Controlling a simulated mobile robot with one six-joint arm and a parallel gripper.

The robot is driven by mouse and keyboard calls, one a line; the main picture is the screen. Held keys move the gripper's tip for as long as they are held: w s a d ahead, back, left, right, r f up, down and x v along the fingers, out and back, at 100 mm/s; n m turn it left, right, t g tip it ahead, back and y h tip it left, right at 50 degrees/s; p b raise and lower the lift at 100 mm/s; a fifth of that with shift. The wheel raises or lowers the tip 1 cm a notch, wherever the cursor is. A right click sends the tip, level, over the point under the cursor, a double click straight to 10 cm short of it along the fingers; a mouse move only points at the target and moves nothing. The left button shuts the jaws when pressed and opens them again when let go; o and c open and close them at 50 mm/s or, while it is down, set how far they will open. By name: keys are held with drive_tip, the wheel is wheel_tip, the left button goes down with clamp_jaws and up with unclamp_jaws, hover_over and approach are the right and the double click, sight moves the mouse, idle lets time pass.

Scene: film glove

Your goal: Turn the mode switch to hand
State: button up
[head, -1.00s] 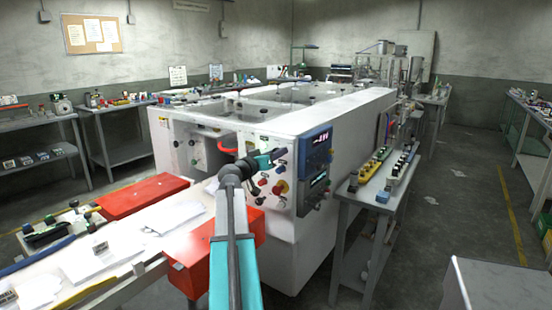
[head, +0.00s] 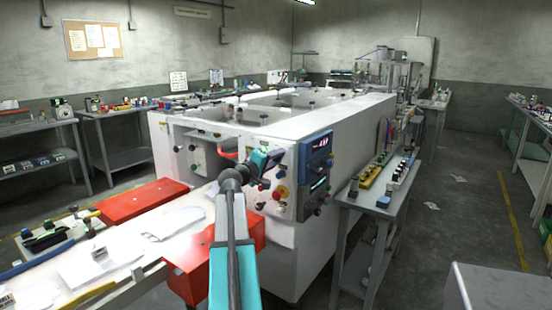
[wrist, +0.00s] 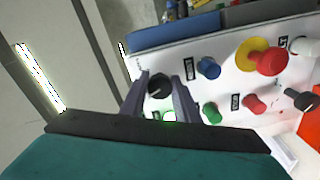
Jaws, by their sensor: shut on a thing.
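The white control panel (wrist: 225,65) fills the upper right of the wrist view. A black round knob (wrist: 159,85) on it sits between the two dark fingers of my gripper (wrist: 168,92). The fingers are shut on it. Whether this knob is the mode switch, and which position it points to, I cannot read. A second black knob (wrist: 300,98) is at the far right of the panel.
Near the gripper are a blue button (wrist: 208,67), a green button (wrist: 212,112), a red button (wrist: 254,104) and a red mushroom button on a yellow ring (wrist: 267,59). A blue display unit (head: 316,172) borders the panel. A grey side table (head: 365,205) stands to the right.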

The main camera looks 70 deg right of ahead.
drive_tip(key=shift+w+r+n+p, duration=0.15)
drive_tip(key=shift+n+p, duration=0.7)
drive_tip(key=shift+n, duration=1.45)
drive_tip(key=o, duration=1)
drive_tip(key=shift+d, duration=0.1)
drive_tip(key=b+v, duration=0.1)
drive_tip(key=v, duration=1.3)
drive_tip(key=shift+b, duration=0.3)
